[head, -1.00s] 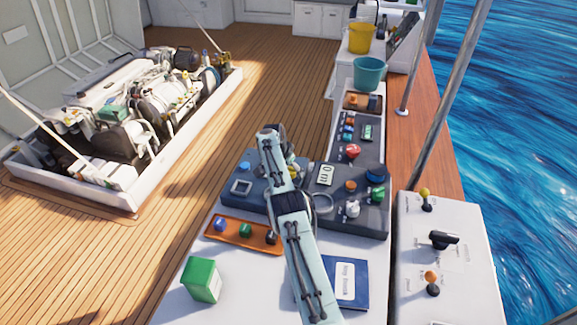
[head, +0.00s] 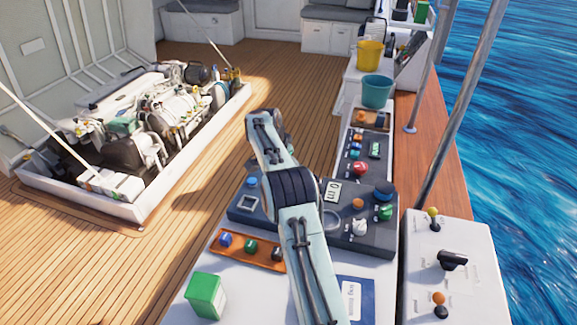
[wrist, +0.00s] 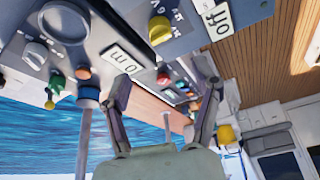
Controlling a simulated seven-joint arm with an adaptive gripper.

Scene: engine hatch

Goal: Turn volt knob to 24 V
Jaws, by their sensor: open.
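In the wrist view a yellow knob (wrist: 160,30) with small marks around it sits on a grey panel, beside a display reading "Off" (wrist: 217,20). I cannot read those marks, so I cannot confirm that it is the volt knob. A white knob (wrist: 36,55) is on the neighbouring panel section, near another display (wrist: 123,60). My gripper (wrist: 163,88) is open and empty, its fingers apart below the panel in the picture. No knob is between the fingers. In the head view my arm covers the yellow knob, and my gripper is mostly hidden behind it.
The console panel (head: 368,236) also carries a blue knob (head: 383,194) and a green knob (head: 386,212). An orange tray (head: 262,262) with several buttons and a green box (head: 206,296) lie in front. A teal bucket (head: 377,91) stands behind.

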